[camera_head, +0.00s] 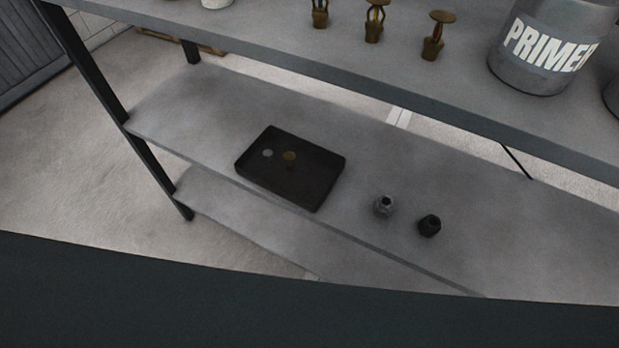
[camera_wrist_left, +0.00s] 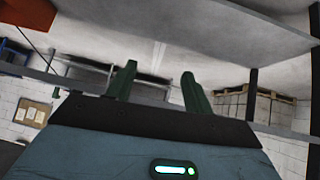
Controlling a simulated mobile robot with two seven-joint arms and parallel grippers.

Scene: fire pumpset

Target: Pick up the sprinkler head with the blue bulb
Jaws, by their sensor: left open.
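Three brass sprinkler heads stand upright in a row on the upper shelf in the head view: a left one (camera_head: 320,16), a middle one (camera_head: 373,24) and a right one (camera_head: 437,40). The tops of the left and middle ones are cut off by the picture edge. Their bulbs are too small to tell surely which is blue. My left gripper (camera_wrist_left: 158,84) shows in the left wrist view, with its two green fingers apart and nothing between them. No sprinkler head shows in that view. Neither gripper shows in the head view.
A grey PRIMER bucket (camera_head: 545,50) stands right of the sprinkler heads. On the lower shelf are a black tray (camera_head: 325,193) with a brass piece and a pale disc, and two small fittings (camera_head: 384,206) (camera_head: 429,225). In the wrist view, a pallet load (camera_wrist_left: 265,108) stands behind.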

